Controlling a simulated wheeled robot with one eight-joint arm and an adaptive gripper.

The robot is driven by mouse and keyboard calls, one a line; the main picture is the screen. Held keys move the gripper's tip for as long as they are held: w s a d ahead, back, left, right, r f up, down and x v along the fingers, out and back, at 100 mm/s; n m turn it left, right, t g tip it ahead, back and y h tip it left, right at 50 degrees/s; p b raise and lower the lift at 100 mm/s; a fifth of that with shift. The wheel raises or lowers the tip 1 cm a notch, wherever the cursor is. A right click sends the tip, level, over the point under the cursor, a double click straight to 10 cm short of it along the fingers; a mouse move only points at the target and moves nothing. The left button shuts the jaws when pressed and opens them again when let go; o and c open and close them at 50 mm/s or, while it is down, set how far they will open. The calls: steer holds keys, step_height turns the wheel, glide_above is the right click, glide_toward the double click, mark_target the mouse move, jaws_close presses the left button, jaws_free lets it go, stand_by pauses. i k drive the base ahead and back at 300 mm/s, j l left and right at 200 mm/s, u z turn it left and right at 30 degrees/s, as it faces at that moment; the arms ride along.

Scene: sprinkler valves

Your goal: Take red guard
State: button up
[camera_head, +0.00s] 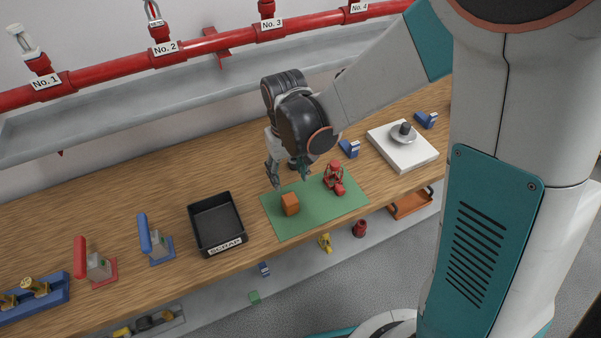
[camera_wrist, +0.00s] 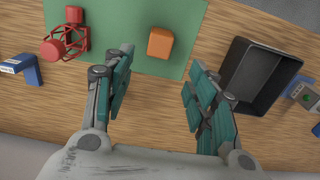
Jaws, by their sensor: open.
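A red guard (camera_head: 333,172), an open cage of thin red bars with solid red parts, rests on the right part of a green mat (camera_head: 282,226). In the wrist view the red guard (camera_wrist: 74,42) is at the upper left, outside the fingers. My gripper (camera_head: 288,176) is open and empty above the back edge of the mat, left of the guard and apart from it. In the wrist view my gripper (camera_wrist: 158,76) has its two fingers spread with bare wood between them. An orange block (camera_head: 290,204) sits on the left part of the mat, ahead of the fingers in the wrist view (camera_wrist: 160,42).
A black scrap tray (camera_head: 192,222) stands left of the mat. Blue holders (camera_head: 349,149) and a white plate (camera_head: 420,160) with a grey piece are to the right. A red pipe (camera_head: 110,69) with numbered valves runs along the wall. Red- and blue-handled items (camera_head: 144,234) stand at left.

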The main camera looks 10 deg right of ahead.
mark_target(336, 164)
steer(key=k+j+z, duration=0.35)
steer(key=j, duration=0.3)
steer(key=k+j+z, duration=0.3)
steer(key=k+j, duration=0.2)
